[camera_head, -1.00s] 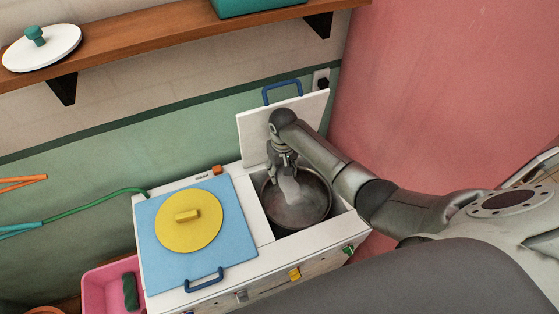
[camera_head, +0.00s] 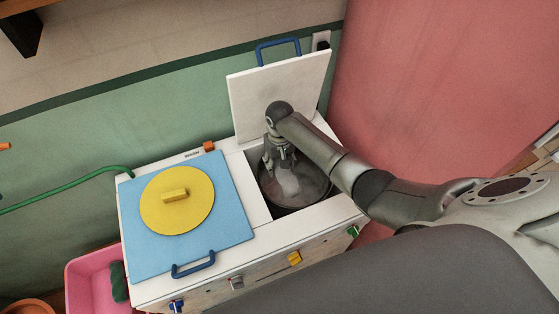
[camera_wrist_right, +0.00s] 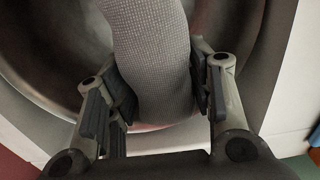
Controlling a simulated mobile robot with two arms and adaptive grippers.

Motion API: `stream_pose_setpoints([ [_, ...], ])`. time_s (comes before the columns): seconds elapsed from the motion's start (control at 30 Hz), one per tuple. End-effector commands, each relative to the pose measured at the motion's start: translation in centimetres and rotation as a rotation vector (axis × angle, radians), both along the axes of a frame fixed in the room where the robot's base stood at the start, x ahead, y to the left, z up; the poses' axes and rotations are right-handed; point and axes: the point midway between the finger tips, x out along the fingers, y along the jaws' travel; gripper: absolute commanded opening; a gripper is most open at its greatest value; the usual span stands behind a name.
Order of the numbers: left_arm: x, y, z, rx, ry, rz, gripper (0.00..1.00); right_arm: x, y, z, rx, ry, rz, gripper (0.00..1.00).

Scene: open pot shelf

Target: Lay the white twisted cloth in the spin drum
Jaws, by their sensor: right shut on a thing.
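The white twisted cloth (camera_head: 288,181) hangs inside the opening of the spin drum (camera_head: 318,194), on the right side of the white machine. My right gripper (camera_head: 281,163) reaches down at the mouth of the drum. In the right wrist view the gripper (camera_wrist_right: 160,100) is shut on the cloth (camera_wrist_right: 152,50), with a finger on each side of it. The metal drum wall (camera_wrist_right: 50,45) shows behind the cloth. Whether the cloth touches the drum floor I cannot tell. My left gripper is not in view.
The drum's white lid (camera_head: 285,85) stands open behind the drum. The blue lid (camera_head: 225,200) with a yellow disc (camera_head: 178,200) covers the machine's left side. A pink tub (camera_head: 90,280) stands at lower left. A green hose (camera_head: 70,187) runs left.

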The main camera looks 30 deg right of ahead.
Motion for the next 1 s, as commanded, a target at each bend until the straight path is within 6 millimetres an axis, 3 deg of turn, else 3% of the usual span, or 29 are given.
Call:
stream_pose_setpoints([
  [0.1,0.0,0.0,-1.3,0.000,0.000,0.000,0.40,0.0,0.0,-1.9,0.000,0.001,0.000,0.19],
  [1.0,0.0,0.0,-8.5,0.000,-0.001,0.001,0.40,0.1,0.0,-12.2,0.000,-0.001,0.000,0.19],
])
